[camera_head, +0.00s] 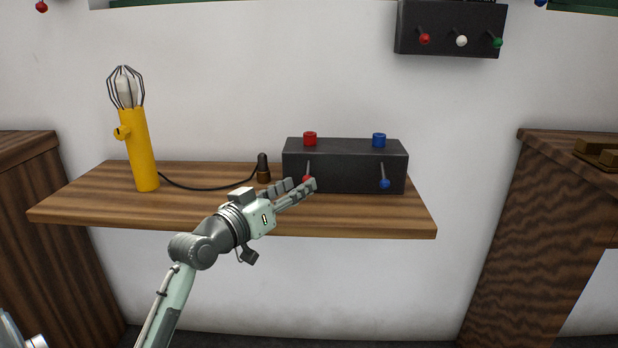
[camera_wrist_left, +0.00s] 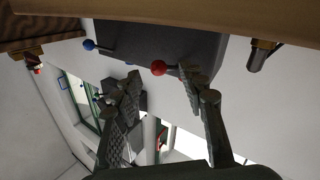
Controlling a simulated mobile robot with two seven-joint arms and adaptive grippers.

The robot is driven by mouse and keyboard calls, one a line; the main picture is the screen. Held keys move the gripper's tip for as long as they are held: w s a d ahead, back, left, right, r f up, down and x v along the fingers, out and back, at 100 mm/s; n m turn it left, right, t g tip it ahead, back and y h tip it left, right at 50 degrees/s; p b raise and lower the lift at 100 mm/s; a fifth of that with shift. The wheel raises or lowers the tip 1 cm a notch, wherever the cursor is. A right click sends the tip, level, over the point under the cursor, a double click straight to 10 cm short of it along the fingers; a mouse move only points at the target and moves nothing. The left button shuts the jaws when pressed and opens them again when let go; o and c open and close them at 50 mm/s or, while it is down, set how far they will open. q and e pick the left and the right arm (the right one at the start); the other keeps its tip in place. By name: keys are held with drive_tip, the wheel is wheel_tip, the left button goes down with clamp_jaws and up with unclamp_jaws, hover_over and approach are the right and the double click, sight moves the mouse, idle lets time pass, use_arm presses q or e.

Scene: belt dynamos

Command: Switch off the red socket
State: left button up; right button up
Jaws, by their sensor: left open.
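A black socket box (camera_head: 345,176) sits on the wooden shelf. On its top are a red socket (camera_head: 310,138) and a blue socket (camera_head: 379,139). On its front, a lever with a red knob (camera_head: 307,179) and one with a blue knob (camera_head: 384,183) both point down. My left gripper (camera_head: 298,186) is open in front of the box, at the red knob. In the left wrist view the red knob (camera_wrist_left: 158,68) shows between the spread fingers (camera_wrist_left: 158,80), close to the right-hand one. I cannot tell whether they touch. My right gripper is out of view.
A yellow lamp (camera_head: 141,150) stands on the shelf's left, its cord running to a dark plug (camera_head: 263,168) beside the box. A wall panel (camera_head: 451,28) with coloured levers hangs upper right. Wooden furniture (camera_head: 545,190) flanks the shelf. The shelf's front right is clear.

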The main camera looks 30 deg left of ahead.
sight(307, 178)
use_arm(q)
drive_tip(key=shift+w+d, duration=0.1)
drive_tip(key=shift+w, duration=2.05)
